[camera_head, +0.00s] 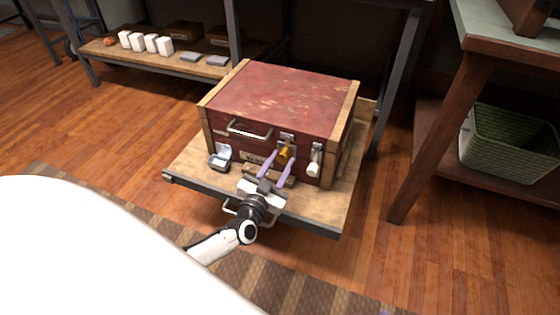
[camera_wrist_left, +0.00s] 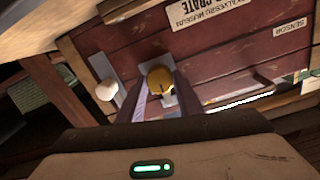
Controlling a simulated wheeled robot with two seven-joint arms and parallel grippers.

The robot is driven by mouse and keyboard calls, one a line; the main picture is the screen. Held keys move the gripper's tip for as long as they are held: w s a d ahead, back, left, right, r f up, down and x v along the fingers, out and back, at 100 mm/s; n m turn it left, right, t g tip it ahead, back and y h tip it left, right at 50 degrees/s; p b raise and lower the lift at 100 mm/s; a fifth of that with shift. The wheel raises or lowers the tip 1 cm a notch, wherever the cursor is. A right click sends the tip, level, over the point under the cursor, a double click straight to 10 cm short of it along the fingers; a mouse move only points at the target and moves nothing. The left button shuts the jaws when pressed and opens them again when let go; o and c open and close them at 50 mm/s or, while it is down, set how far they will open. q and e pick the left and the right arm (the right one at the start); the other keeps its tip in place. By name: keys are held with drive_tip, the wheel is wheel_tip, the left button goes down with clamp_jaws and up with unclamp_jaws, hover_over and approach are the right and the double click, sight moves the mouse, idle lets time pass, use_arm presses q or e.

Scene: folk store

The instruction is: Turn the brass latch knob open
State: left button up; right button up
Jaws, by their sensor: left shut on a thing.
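A brass latch knob (camera_head: 284,152) sits on a metal plate on the front of a red wooden crate (camera_head: 280,95). In the left wrist view the knob (camera_wrist_left: 160,80) shows as a round gold piece. My left gripper (camera_head: 278,158) reaches the crate front from below, with its two purple fingers on either side of the knob. In the left wrist view the fingers (camera_wrist_left: 160,95) are closed against the knob's sides. The knob's turn angle is hard to read. My right gripper is in neither view.
A white-ended lever (camera_head: 314,165) is right of the knob, and a metal handle (camera_head: 249,131) is left. A small grey device (camera_head: 220,158) stands on the wooden platform (camera_head: 190,163). A green basket (camera_head: 510,145) sits under the right table.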

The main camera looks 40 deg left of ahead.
use_arm(q)
drive_tip(key=m+p, duration=0.2)
drive_tip(key=m, duration=0.1)
drive_tip(key=shift+r+p, duration=0.15)
drive_tip(key=shift+p, duration=0.25)
drive_tip(key=shift+m, duration=0.5)
drive_tip(key=m+p, duration=0.1)
drive_tip(key=m, duration=0.1)
drive_tip(key=shift+m+p, duration=0.4)
drive_tip(key=m+p, duration=0.1)
drive_tip(key=m, duration=0.2)
drive_tip(key=shift+d+m, duration=0.1)
drive_tip(key=shift+m, duration=0.2)
drive_tip(key=m, duration=0.3)
drive_tip(key=shift+m+y, duration=0.3)
drive_tip(key=shift+m, duration=1.4)
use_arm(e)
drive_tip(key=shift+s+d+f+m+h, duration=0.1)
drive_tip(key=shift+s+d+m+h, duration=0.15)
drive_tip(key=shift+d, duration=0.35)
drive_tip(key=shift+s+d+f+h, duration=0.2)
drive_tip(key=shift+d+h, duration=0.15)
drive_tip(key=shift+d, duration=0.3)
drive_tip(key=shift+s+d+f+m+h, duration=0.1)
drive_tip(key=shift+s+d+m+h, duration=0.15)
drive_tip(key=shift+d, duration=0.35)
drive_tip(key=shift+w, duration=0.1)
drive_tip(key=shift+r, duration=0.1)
use_arm(q)
drive_tip(key=o, duration=1)
